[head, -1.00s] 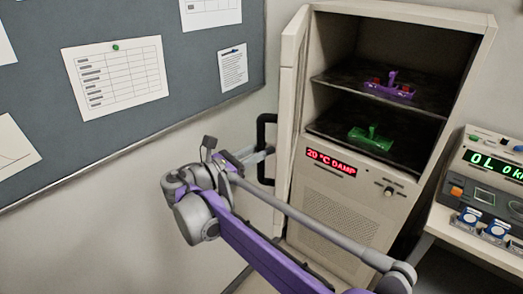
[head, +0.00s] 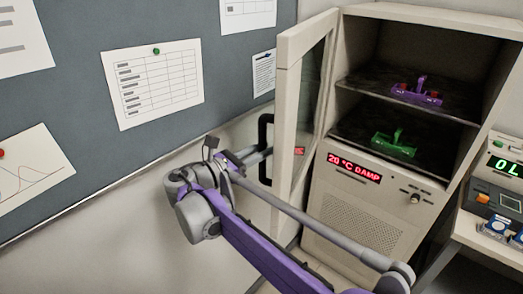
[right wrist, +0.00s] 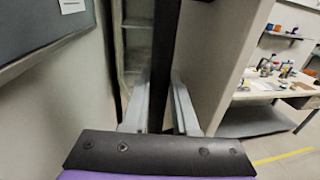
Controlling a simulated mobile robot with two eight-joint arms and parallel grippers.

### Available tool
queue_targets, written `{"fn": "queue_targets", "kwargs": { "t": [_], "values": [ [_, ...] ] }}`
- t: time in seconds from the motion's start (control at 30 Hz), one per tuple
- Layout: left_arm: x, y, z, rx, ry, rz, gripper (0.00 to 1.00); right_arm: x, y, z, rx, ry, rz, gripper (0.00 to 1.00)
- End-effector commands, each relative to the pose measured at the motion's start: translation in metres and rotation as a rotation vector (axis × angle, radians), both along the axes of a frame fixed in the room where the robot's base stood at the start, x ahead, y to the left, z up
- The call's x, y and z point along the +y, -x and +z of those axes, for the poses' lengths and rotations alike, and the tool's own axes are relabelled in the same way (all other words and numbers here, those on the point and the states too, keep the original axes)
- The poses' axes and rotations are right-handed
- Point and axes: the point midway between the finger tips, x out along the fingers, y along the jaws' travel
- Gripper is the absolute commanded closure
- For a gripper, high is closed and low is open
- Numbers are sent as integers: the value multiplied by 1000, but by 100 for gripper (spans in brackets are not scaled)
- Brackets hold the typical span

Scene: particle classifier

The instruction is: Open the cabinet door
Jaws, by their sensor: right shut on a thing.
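The beige cabinet (head: 350,225) stands right of centre in the head view. Its door (head: 290,110) is swung wide open to the left, and the inner side of its glass pane (head: 313,85) shows. The black door handle (head: 264,128) is on the door's outer side. My right gripper (head: 262,155) is shut on the handle; its far fingertip is partly hidden. In the right wrist view, my two fingers (right wrist: 160,105) stand on either side of the dark handle bar (right wrist: 165,50). My left gripper is not in view.
A purple rack (head: 416,95) and a green rack (head: 394,146) sit on the cabinet shelves. A pinboard (head: 80,85) hangs on the wall left of the door. A side table with an instrument (head: 507,165) stands right of the cabinet.

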Motion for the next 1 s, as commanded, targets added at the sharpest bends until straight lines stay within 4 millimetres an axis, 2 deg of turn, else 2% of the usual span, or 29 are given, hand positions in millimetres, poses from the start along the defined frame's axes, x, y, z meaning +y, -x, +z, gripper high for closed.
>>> {"fn": "queue_targets", "kwargs": {
  "t": [0.53,0.57,0.7,1.0],
  "values": [
    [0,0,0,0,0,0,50,0,-1,-2,2,-3,0,100],
    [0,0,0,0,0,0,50,0,-1,-2,2,-3,0,68],
    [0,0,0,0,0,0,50,0,-1,-1,2,-2,0,43],
    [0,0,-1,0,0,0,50,1,0,-1,1,-2,1,43]
  ]
}}
